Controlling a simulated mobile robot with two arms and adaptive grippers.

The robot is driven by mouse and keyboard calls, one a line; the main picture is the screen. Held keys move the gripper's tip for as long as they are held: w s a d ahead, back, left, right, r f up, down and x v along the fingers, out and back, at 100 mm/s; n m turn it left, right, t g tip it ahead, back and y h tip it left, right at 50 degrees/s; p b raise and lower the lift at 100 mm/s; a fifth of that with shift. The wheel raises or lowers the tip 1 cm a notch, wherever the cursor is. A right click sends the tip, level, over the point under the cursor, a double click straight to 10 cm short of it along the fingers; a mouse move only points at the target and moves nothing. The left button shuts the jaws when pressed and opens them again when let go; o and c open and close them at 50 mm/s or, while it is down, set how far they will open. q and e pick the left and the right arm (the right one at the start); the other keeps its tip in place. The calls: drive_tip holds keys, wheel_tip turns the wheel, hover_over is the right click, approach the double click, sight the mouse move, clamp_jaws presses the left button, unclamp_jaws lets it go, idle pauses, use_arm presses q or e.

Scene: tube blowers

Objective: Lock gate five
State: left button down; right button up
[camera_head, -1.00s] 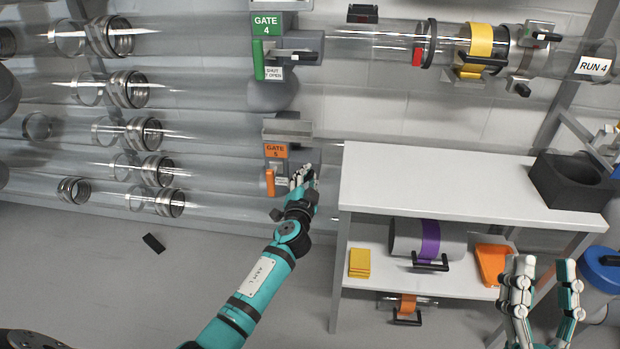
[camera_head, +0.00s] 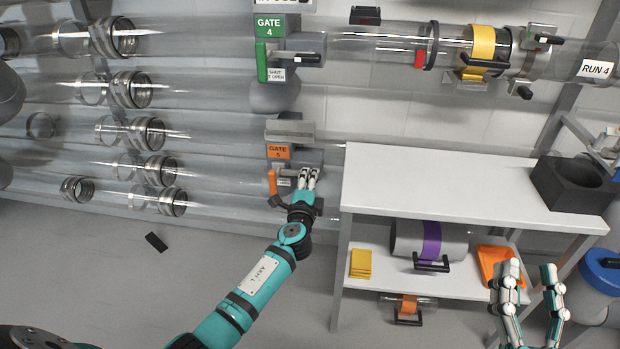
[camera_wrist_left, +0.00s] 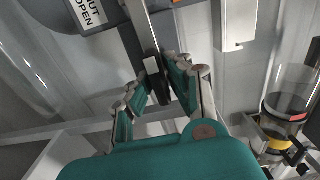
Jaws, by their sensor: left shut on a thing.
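Gate five, with its orange sign (camera_head: 279,152), is a grey unit on a low clear tube in the head view. An orange upright tab (camera_head: 272,183) stands at its left. My left gripper (camera_head: 309,174) is at its right side and hides its handle there. In the left wrist view my left gripper (camera_wrist_left: 160,88) is shut on a grey lever (camera_wrist_left: 146,38) with a dark end, the gate five handle. A label reading OPEN (camera_wrist_left: 90,14) is beside it. My right gripper (camera_head: 530,272) is open and empty, in front of the bench's lower right.
Gate four's green sign (camera_head: 269,26) is above, with its black handle (camera_head: 304,57) pointing right. A white bench (camera_head: 440,185) stands close to the right of my left gripper, with a black holder (camera_head: 572,183) on top. Clear tubes run left. The floor below is mostly open.

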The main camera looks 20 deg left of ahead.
use_arm(q)
drive_tip(key=shift+f+m, duration=0.1)
drive_tip(key=shift+m, duration=0.2)
drive_tip(key=c, duration=1.3)
unclamp_jaws()
drive_tip(key=shift+c, duration=0.2)
drive_tip(key=v, duration=1.2)
